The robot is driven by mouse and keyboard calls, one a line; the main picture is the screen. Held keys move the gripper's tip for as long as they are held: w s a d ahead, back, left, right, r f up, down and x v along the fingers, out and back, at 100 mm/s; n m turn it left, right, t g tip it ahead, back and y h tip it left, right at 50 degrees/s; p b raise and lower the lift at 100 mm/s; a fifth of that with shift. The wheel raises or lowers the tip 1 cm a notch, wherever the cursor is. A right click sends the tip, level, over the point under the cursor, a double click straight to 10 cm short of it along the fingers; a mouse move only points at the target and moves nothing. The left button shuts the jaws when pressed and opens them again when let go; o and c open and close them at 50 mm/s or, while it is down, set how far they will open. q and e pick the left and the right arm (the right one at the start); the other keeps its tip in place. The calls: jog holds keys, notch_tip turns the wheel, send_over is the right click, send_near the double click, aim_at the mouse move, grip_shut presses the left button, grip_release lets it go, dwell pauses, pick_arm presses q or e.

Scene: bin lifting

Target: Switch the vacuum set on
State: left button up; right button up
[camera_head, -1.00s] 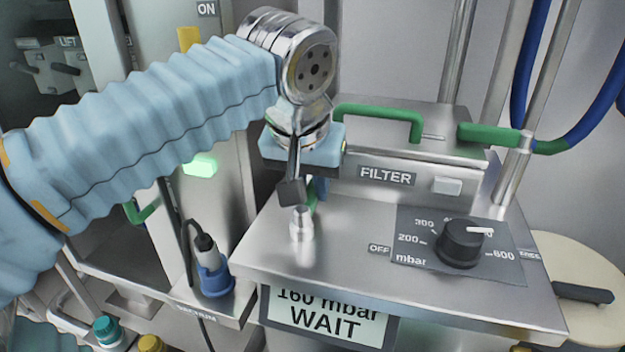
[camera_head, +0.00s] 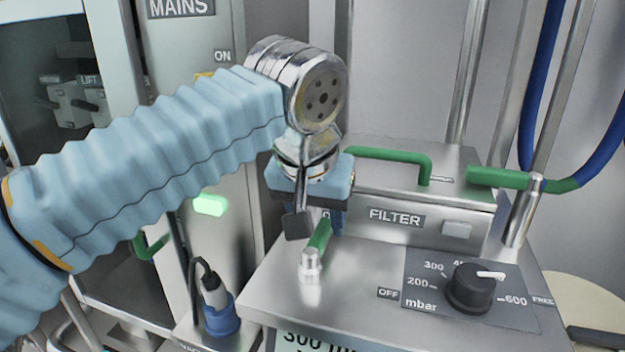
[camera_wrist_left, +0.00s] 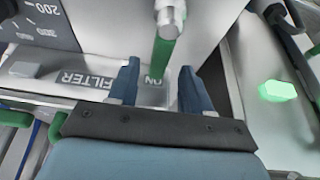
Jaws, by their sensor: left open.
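The vacuum set is a steel box with a switch lever (camera_head: 319,238) on its top, green-handled on a metal pivot. The lever tilts back toward the ON label, as the left wrist view shows (camera_wrist_left: 162,62); the OFF label (camera_head: 388,293) lies on the other side. My left gripper (camera_head: 326,222) is open just above and behind the lever. In the left wrist view its two blue fingers (camera_wrist_left: 158,76) stand either side of the lever's end, with gaps on both sides. My right gripper is not in view.
A black dial (camera_head: 470,288) marked in mbar sits right of the lever. Behind is a FILTER housing (camera_head: 396,218) with a green handle (camera_head: 395,153). A mains cabinet (camera_head: 185,60) with a lit green lamp (camera_head: 209,204) and a blue plug (camera_head: 220,318) are on the left.

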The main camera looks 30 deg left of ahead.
pick_arm(q)
jog(key=v, duration=1.1)
jog(key=shift+r+p, duration=0.35)
jog(key=shift+p, duration=0.1)
jog(key=shift+s, duration=0.15)
